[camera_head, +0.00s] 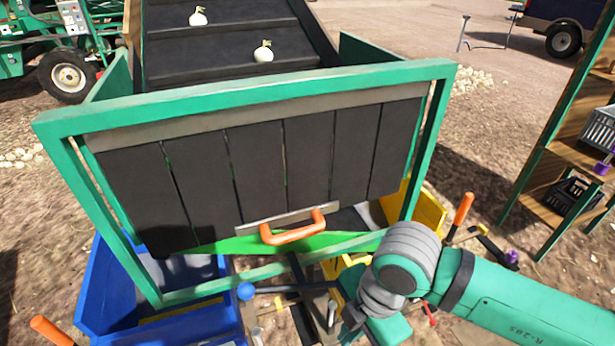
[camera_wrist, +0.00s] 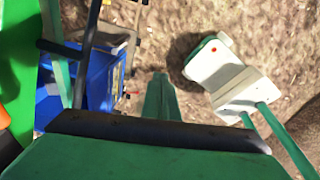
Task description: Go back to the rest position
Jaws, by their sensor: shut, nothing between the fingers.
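My gripper (camera_wrist: 158,80) shows in the wrist view as a narrow green pair of fingers pressed together, with nothing between them. In the head view my green arm comes in from the lower right and bends at a grey ribbed joint. The hand there points down and away, in front of the elevator, and its fingertips are hard to make out. The elevator's hatch of dark slats (camera_head: 258,165) sits in a green frame (camera_head: 250,92). Its orange handle (camera_head: 292,232) is to the left of my arm's bend and apart from it.
Two white onions (camera_head: 263,52) lie on the dark conveyor (camera_head: 215,45). A blue crate (camera_head: 95,290) stands at lower left and a yellow crate (camera_head: 428,212) at right, behind my arm. Levers with a blue knob (camera_head: 246,291) and an orange grip (camera_head: 463,208) stand nearby. Shelves (camera_head: 545,213) are at far right.

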